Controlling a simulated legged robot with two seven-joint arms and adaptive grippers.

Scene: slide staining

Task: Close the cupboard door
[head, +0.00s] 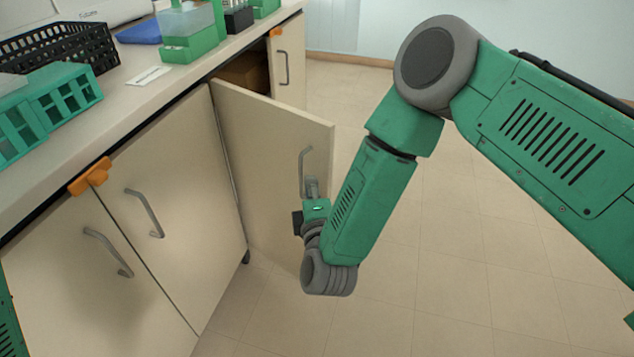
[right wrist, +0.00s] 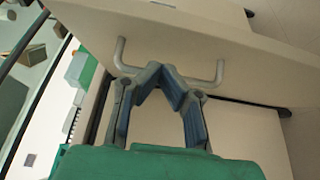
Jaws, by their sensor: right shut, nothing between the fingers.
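The cream cupboard door (head: 265,145) stands partly open, swung out from the cabinet under the bench. Its grey bar handle (head: 302,165) is near its free edge. My right gripper (head: 311,182) is at the lower end of this handle, in front of the door's outer face. In the right wrist view, its fingertips (right wrist: 158,70) are together with nothing between them, overlapping the middle of the handle (right wrist: 208,83). I cannot tell whether they touch it. The handle is partly hidden behind the fingers. My left gripper is out of view.
The neighbouring cupboard doors (head: 170,190) are shut, with an orange latch (head: 90,177) across their top. A brown box (head: 245,72) shows inside the open cupboard. The bench (head: 130,100) carries a black basket (head: 62,52) and green racks (head: 188,45). The floor (head: 450,265) is clear.

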